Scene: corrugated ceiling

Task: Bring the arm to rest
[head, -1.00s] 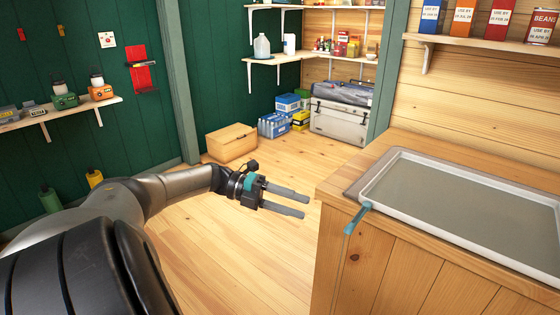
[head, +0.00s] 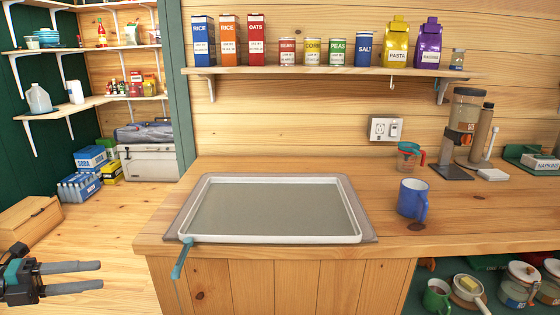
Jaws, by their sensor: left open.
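My left gripper (head: 72,277) is at the lower left of the head view. Its two grey fingers are apart with nothing between them, and they point right, over the wooden floor. It is to the left of the wooden counter (head: 500,215) and apart from it. Most of my left arm is out of the picture. My right gripper does not show.
A white-rimmed tray (head: 270,239) lies on the counter, with a teal strip (head: 182,258) hanging over the front edge. A blue mug (head: 412,199) stands to its right. A shelf (head: 330,71) holds boxes and cans. A wooden box (head: 28,218) sits on the floor.

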